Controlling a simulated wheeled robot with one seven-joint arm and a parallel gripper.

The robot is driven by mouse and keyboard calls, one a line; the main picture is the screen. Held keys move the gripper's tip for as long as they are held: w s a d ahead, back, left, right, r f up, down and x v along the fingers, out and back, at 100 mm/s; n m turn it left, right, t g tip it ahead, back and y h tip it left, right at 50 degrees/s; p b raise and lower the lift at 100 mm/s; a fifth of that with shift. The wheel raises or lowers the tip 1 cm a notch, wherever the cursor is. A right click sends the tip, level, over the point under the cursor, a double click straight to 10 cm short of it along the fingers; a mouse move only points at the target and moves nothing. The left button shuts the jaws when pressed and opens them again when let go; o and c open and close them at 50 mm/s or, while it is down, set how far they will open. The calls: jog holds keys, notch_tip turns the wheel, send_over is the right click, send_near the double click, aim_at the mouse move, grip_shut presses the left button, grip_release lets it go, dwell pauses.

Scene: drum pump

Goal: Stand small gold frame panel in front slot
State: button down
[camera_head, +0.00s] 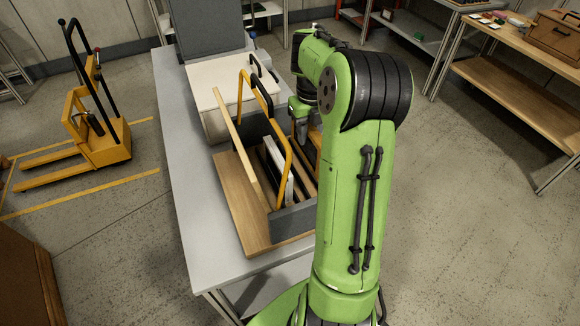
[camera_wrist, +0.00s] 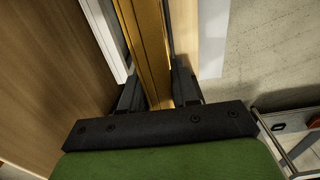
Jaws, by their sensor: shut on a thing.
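In the wrist view, my gripper (camera_wrist: 158,92) is shut on the small gold frame panel (camera_wrist: 150,45), a long gold strip running between the two dark fingers. A white-edged panel (camera_wrist: 104,35) stands just left of it. In the head view, my gripper (camera_head: 301,128) points down at the right side of the slotted rack (camera_head: 293,222) on the table. A piece of gold (camera_head: 315,138) shows beside it, partly hidden by my arm. The front slot and the panel's lower edge cannot be made out.
The rack has a yellow handle frame (camera_head: 285,150) with a black grip, a pale wooden strip and several upright panels inside. A cream box (camera_head: 222,85) stands behind it on the grey table (camera_head: 180,165). A yellow pallet truck (camera_head: 98,140) is on the floor to the left.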

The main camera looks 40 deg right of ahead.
aim_at(307, 160)
notch_tip(307, 160, down, 10)
jog(key=b, duration=0.2)
jog(key=shift+w+f+b, duration=0.1)
jog(key=shift+b, duration=0.2)
jog(key=shift+f, duration=0.15)
jog(key=c, duration=0.8)
grip_release()
jog(key=shift+c, duration=0.2)
notch_tip(307, 160, up, 12)
jog(key=p, duration=0.3)
jog(key=shift+r, duration=0.2)
